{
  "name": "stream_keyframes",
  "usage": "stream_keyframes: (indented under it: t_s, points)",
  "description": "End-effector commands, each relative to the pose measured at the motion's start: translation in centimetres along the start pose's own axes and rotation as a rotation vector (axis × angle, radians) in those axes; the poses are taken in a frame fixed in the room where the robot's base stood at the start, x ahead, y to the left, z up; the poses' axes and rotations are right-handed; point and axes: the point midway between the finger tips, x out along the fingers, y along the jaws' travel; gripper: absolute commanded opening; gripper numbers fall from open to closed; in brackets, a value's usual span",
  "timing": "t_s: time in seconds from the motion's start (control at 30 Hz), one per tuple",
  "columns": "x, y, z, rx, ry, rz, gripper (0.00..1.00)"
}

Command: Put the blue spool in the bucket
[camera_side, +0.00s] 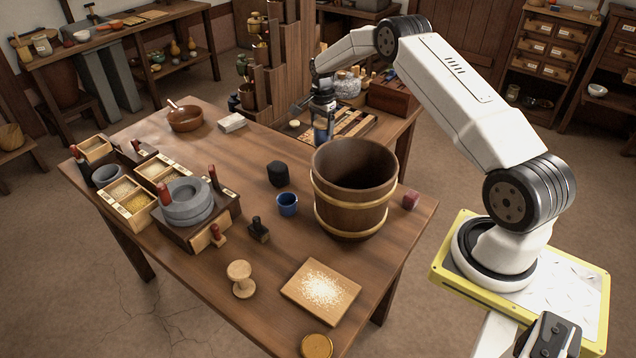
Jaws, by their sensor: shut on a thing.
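My gripper (322,108) is shut on the blue spool (321,132), which hangs upright below the jaws. The fingers hide its upper part, and its shape is hard to make out at this size. The wooden bucket (352,218), with two brass-coloured hoops, stands upright on the table, its dark mouth facing up. In the picture the spool is at the far left edge of the bucket's rim. I cannot tell from this one view whether it is over the mouth or behind it.
A blue cup (288,204) and a black block (278,173) stand left of the bucket, a dark red block (411,200) right of it. A pale wooden spool (241,279) and a grain board (321,289) are in front. A stone quern (186,203) stands at left.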

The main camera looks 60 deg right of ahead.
Motion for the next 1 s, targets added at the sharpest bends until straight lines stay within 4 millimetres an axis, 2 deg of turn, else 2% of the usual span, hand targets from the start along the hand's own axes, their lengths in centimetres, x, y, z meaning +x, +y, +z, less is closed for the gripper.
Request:
stream_keyframes:
  t_s: [0.27,0.47,1.0]
  points:
    - [-0.2,0.0,0.0,0.000,0.000,-0.001,0.08]
    - [-1.9,-0.1,0.0,0.000,0.001,-0.003,0.08]
    - [-13.7,-0.1,0.0,0.000,0.002,-0.004,0.08]
